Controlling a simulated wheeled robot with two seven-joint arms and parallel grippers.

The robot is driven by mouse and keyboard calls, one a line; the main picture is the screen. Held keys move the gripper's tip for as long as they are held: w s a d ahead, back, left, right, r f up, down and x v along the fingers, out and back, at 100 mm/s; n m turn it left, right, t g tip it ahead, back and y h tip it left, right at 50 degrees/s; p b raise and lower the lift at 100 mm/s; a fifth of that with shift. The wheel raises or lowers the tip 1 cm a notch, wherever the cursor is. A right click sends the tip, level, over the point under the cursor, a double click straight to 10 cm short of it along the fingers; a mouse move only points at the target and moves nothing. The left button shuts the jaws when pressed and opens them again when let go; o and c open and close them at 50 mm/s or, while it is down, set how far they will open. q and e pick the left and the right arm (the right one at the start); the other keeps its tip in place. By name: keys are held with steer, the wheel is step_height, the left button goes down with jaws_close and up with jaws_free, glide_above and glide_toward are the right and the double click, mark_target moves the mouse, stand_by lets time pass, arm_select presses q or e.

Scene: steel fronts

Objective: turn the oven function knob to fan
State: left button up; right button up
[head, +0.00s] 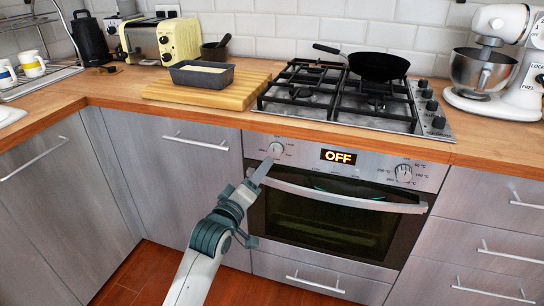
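The oven (325,215) has a steel front with a lit display (338,157) reading "OFF". The function knob (276,149) is the round knob left of the display, with small marks around it too small to read. My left gripper (267,164) is just below this knob, its tips close to it; I cannot tell whether they touch. The fingers show as one narrow shape, so their opening is unclear. My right gripper is not in view.
A temperature knob (403,172) sits right of the display. The oven door handle (335,196) runs across below the panel, near my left gripper. Above are the wooden worktop (200,113) and hob (325,95) with a black pan (379,66). The red floor (260,290) is clear.

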mark_target(274, 153)
arm_select(q)
steer(key=x, duration=0.9)
steer(key=shift+w+d+b, duration=0.1)
steer(key=shift+w+b, duration=0.15)
steer(key=shift+b, duration=0.15)
steer(key=c, duration=1)
